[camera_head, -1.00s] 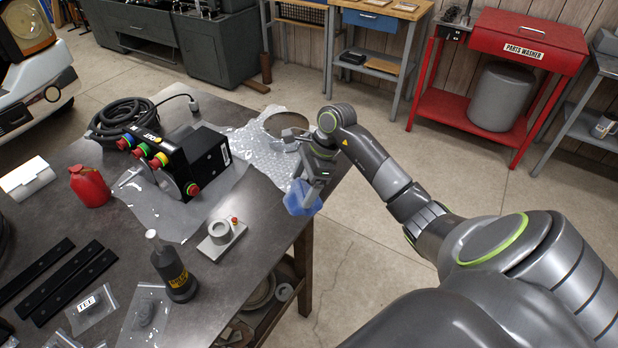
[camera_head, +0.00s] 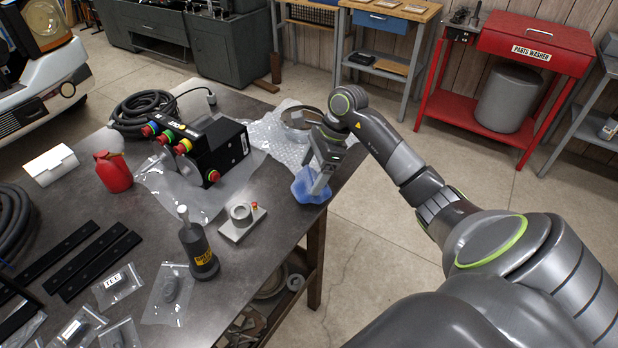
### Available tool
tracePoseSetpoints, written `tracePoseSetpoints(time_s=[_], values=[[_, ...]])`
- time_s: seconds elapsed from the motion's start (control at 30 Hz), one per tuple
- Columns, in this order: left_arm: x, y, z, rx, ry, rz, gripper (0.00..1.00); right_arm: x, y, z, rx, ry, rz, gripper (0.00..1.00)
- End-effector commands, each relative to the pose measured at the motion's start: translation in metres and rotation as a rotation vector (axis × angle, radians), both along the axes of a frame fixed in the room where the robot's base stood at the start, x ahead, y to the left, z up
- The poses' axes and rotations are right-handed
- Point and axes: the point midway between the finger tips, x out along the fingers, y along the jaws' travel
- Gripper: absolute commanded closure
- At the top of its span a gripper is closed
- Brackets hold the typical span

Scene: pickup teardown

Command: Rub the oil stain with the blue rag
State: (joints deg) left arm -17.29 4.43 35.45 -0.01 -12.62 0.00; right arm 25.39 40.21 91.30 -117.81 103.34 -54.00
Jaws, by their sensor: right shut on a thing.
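The blue rag (camera_head: 308,187) is at the right edge of the metal workbench (camera_head: 262,262), bunched under the jaws of my right gripper (camera_head: 318,186). My right gripper is shut on it, pointing down. The rag looks to be at the tabletop; whether it presses on the surface I cannot tell. I cannot make out an oil stain on the bench; it may be hidden by the rag or gripper. My left gripper is not in view.
A control box with coloured buttons (camera_head: 222,143) sits on clear plastic. A dark bottle (camera_head: 197,245), a grey fixture (camera_head: 241,222), a red can (camera_head: 113,172), black strips (camera_head: 72,243) and bagged parts (camera_head: 168,292) lie on the bench. Bubble wrap (camera_head: 272,136) lies behind the rag.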

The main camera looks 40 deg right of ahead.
Motion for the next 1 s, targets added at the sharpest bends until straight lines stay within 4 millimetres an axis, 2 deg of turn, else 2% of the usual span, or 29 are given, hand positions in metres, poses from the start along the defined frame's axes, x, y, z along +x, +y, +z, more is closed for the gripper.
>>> tracePoseSetpoints(time_s=[0.13,0.43,1.0], values=[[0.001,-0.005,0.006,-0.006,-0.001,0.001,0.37,0.000,-0.006,0.016,-0.002,-0.002,-0.004,0.41],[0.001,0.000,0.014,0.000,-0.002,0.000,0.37,-0.001,-0.014,0.041,-0.001,-0.002,-0.011,0.41],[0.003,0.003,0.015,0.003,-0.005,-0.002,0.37,-0.001,-0.015,0.043,-0.001,-0.002,-0.012,0.41]])
